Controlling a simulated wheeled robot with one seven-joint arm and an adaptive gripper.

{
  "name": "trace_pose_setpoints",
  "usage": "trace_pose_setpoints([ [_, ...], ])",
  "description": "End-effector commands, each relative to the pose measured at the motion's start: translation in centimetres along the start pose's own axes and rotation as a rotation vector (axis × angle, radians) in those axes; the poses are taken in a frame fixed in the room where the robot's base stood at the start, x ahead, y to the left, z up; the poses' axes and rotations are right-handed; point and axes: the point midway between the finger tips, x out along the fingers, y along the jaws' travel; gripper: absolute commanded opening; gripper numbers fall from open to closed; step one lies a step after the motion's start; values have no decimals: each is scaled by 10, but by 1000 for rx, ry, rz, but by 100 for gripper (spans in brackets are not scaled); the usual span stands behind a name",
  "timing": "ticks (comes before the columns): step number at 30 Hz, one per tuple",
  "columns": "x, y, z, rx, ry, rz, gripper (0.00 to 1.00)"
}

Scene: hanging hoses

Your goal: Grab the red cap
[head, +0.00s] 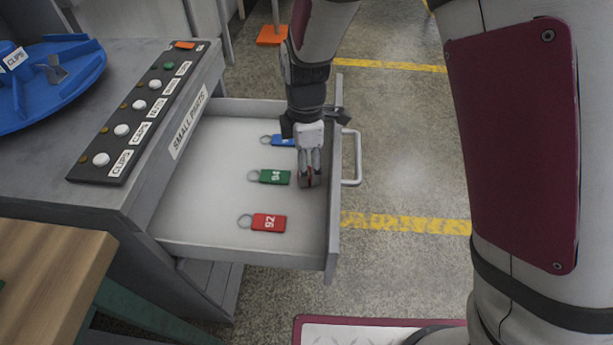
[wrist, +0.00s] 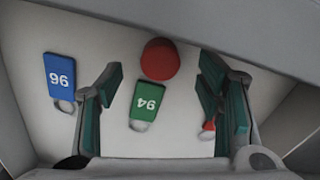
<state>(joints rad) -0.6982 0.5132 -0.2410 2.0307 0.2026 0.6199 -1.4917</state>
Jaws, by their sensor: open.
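The red cap (wrist: 160,59) is a round red disc on the pale drawer floor in the wrist view, close to the drawer wall. It lies between and slightly beyond my open fingers. In the head view only a dark red bit (head: 309,176) shows at my fingertips, mostly hidden by them. My gripper (head: 310,178) points down into the open drawer near its front wall. In the wrist view my gripper (wrist: 162,78) has its fingers wide apart on either side, with visible space between them and the cap. I cannot tell the height gap.
A green tag 94 (wrist: 145,103) lies beside the cap, between my fingers. A blue tag 96 (wrist: 61,75) and a red tag 92 (head: 268,222) lie to either side. The drawer (head: 200,243) has raised walls and a front handle (head: 357,157). A labelled button panel (head: 130,120) stands left.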

Motion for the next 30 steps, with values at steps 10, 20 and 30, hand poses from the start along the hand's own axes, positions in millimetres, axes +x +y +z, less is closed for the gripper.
trace_pose_setpoints([
  [10, 21, 0, 0, 0, 0, 1, 60],
  [20, 21, 0, 0, 0, 0, 1, 25],
  [30, 8, 0, 0, 0, 1, 1, 25],
])
